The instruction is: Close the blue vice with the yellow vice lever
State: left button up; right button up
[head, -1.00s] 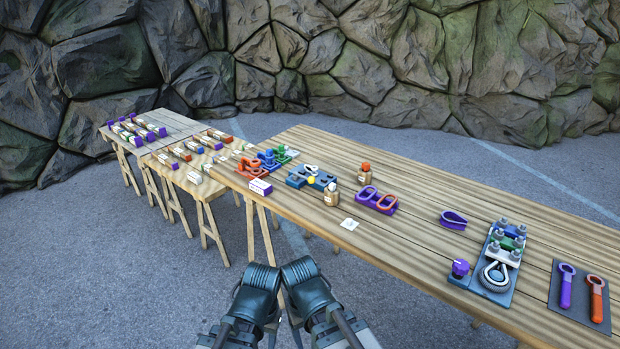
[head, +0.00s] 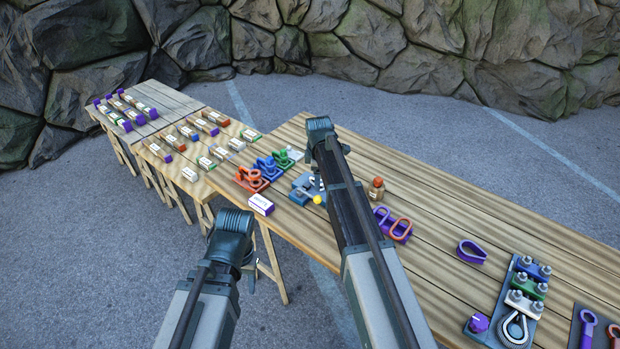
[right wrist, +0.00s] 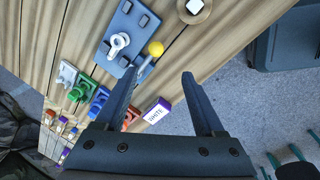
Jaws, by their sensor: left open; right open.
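The blue vice (head: 301,194) lies on the long table, partly hidden behind my right arm in the head view. The right wrist view shows the blue vice (right wrist: 125,35) better, with a grey eye-shaped fitting on it. The yellow lever knob (head: 318,200) sticks out at its near side and also shows in the right wrist view (right wrist: 155,48). My right gripper (right wrist: 160,78) is open and empty, above the table, with the knob just beyond its fingertips in that view. My left gripper (head: 244,262) is open and empty, off the table's near edge.
A white and purple box (head: 261,205) stands near the table's edge. Red, blue and green clamps (head: 272,168) lie beyond it. A bottle with an orange cap (head: 376,189) and purple and orange rings (head: 393,224) are to the right. Smaller tables stand at the left.

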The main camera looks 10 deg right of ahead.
aim_at(318, 197)
jog(key=w+f+b, duration=0.1)
jog(key=f+b, duration=0.3)
jog(key=w+f+b, duration=0.1)
jog(key=f+b, duration=0.4)
jog(key=w+d+f+b, duration=0.1)
jog(key=f+b, duration=0.3)
jog(key=shift+w+d+f+b, duration=0.1)
jog(key=shift+f+b, duration=0.1)
jog(key=shift+b, duration=0.2)
grip_shut()
dwell(0.3)
dwell(1.0)
